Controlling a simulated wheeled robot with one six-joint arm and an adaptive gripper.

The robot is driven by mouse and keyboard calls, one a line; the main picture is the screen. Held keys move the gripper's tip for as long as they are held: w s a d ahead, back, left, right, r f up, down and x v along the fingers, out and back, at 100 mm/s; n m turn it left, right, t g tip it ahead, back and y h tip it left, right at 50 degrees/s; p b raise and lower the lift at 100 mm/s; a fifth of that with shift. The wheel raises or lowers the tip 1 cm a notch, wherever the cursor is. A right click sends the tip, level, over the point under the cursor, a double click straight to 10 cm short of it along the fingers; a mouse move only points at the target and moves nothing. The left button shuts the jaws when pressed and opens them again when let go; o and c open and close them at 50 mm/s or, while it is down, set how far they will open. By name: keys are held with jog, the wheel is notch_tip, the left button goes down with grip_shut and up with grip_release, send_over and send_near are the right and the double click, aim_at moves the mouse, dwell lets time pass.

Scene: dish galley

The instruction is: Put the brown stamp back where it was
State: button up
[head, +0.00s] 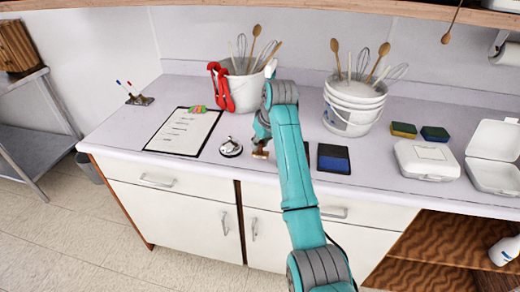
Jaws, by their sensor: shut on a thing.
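The brown stamp (260,154) is small and upright, at the front part of the counter between the bell and the ink pad. My gripper (261,142) comes down from above and is shut on the stamp. My arm partly hides the grip, and I cannot tell whether the stamp's base touches the counter. The dark blue ink pad (334,159) lies to the right of my arm, apart from the stamp.
A silver bell (231,148) stands close to the left of the stamp. A clipboard (183,131) lies farther left. White buckets of utensils (354,108) stand behind. Sponges (404,130) and white food boxes (427,160) are at the right. The counter's front edge is near.

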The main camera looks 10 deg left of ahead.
aim_at(263, 145)
jog(key=shift+f, duration=1.4)
jog(key=o, duration=0.9)
jog(key=shift+f, duration=0.1)
jog(key=v, duration=1.2)
jog(key=shift+w, duration=0.1)
